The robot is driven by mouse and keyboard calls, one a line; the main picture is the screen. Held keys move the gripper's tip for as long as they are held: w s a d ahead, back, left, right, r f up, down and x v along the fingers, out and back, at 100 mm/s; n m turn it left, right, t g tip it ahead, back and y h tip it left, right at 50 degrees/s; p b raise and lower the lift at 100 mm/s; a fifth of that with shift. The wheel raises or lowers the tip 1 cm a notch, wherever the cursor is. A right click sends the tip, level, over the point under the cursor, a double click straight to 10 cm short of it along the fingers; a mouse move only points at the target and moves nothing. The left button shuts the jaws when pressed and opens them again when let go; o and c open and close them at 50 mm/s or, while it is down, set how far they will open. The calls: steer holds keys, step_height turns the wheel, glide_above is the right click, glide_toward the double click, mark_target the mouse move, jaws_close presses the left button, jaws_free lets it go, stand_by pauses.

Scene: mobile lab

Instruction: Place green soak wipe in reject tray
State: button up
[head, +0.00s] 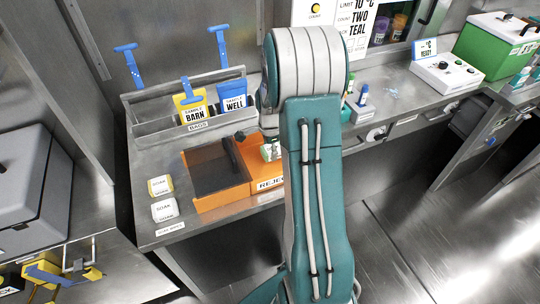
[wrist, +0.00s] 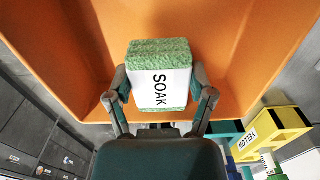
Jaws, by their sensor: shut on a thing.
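The green soak wipe (wrist: 160,48) is a green spongy block with a white band reading SOAK. My gripper (wrist: 159,88) is shut on it, one finger at each side, in the wrist view. The orange reject tray (wrist: 75,50) fills the view behind the wipe. I cannot tell whether the wipe touches its floor. In the head view the reject tray (head: 222,201) sits on the steel counter, its label partly hidden by my arm. My gripper is mostly hidden behind my arm there.
Two other soak wipes, a yellow-edged one (head: 160,185) and a white one (head: 164,210), lie on the counter left of the tray. Behind stands a bag rack (head: 150,125) with a yellow BARN bag (head: 190,108) and a blue WELL bag (head: 232,95).

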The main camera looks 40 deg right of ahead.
mark_target(270, 156)
steer(key=shift+f, duration=1.4)
steer(key=shift+a+f, duration=0.1)
steer(key=shift+f, duration=0.05)
steer(key=o, duration=0.9)
steer(key=shift+c, duration=0.2)
